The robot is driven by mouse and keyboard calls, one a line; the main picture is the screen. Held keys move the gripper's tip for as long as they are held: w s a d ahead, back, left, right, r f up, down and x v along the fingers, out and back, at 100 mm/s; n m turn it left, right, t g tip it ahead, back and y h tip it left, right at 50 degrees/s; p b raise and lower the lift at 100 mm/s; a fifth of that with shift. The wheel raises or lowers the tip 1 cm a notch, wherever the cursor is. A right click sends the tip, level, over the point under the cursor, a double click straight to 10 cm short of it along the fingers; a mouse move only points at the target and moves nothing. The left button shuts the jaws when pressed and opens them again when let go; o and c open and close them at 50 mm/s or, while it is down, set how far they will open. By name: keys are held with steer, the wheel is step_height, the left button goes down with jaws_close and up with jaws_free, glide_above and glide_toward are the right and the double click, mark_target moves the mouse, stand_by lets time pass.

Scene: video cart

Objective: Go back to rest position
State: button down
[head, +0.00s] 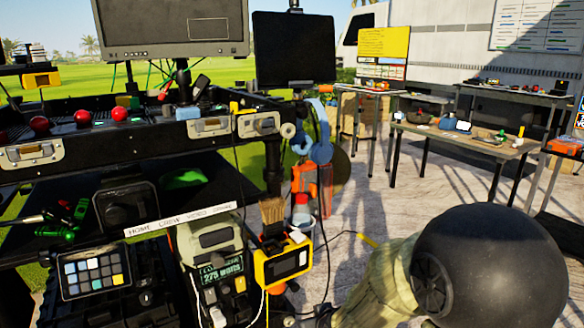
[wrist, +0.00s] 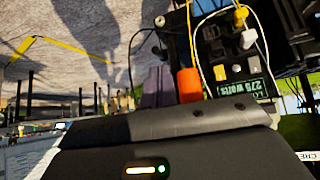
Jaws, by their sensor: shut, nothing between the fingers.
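My gripper (wrist: 165,135) shows as a dark housing with a lit strip across the bottom of the wrist view. It is shut and holds nothing. Its fingertips cannot be made out clearly. In the head view my arm's dark round joint and pale link fill the lower right, and the arm's end is hidden. The arm reaches in low, close to the cart's right side. The wrist view is rolled over, with the power station (wrist: 240,80) upside down at its right. An orange item (wrist: 188,85) and a greyish purple item stand just past the housing's edge.
The video cart (head: 180,215) with its monitors (head: 175,28) fills the left. The power station (head: 225,270) and a yellow-framed device (head: 283,262) sit low on it. A brush (head: 272,212) stands above them. A cable (head: 335,240) hangs out. Worktables (head: 465,145) stand farther back beyond open paving.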

steer(key=s+d+r+m+g+h+p, duration=0.1)
steer(key=s+d+r+m+g+p, duration=0.15)
steer(key=s+d, duration=0.35)
steer(key=s+d+r+m+g+h+p, duration=0.1)
steer(key=s+d+r+g+p, duration=0.25)
steer(key=s, duration=0.35)
step_height(320, 180, up, 38)
steer(key=p, duration=3.7)
steer(key=shift+f, duration=0.1)
